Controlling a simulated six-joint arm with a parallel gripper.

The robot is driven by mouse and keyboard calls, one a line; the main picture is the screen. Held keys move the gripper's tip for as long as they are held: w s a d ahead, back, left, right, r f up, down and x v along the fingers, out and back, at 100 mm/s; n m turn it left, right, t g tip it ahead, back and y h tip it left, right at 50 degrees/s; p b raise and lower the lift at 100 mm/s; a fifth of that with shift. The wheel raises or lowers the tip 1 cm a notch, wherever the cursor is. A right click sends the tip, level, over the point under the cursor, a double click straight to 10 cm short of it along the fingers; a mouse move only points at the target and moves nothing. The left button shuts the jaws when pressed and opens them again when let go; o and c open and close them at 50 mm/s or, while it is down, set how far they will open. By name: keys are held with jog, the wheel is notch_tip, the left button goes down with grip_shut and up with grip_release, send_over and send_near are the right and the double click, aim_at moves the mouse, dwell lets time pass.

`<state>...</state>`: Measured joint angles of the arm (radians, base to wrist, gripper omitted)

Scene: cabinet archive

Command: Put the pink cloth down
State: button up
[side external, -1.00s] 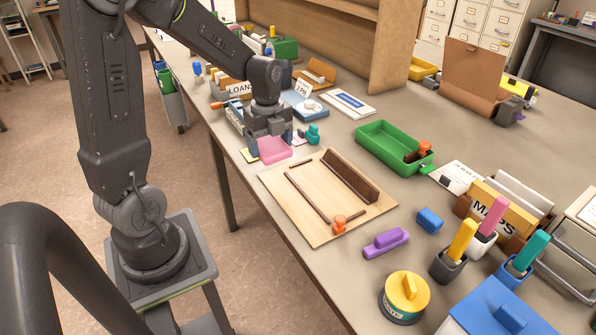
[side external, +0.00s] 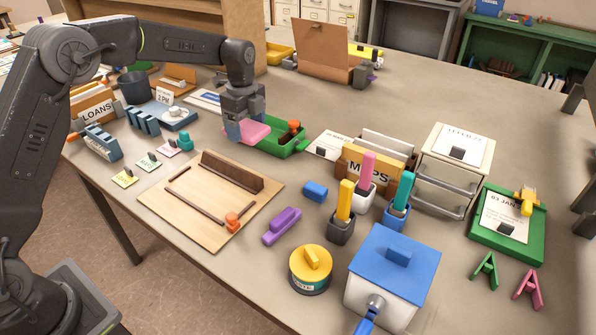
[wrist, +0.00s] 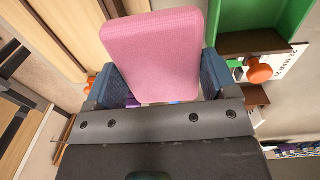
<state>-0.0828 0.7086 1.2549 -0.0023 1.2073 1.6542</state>
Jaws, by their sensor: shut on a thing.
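The pink cloth (side external: 255,133), a flat padded block in shape, is held in my gripper (side external: 243,120). In the side external view it is at the left end of the green tray (side external: 296,152), and overlaps it in the picture. I cannot tell if it touches the tray. In the wrist view the cloth (wrist: 152,52) sticks out from between the two blue fingers of my gripper (wrist: 158,82), with the green tray (wrist: 236,22) to its right. My gripper is shut on the cloth.
An orange-knobbed stamp (side external: 293,128) stands in the tray. A wooden board (side external: 190,222) with dark rails lies in front. Left are small cards (side external: 125,178) and a teal piece (side external: 185,141). A MAPS box (side external: 362,172) stands right. Bare table lies behind the tray.

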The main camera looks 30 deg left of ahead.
send_over(298, 172)
jog(key=f, duration=0.2)
jog(key=shift+w+f, duration=0.1)
jog(key=shift+f, duration=3.75)
jog(key=shift+f, duration=0.15)
jog(key=o, duration=0.9)
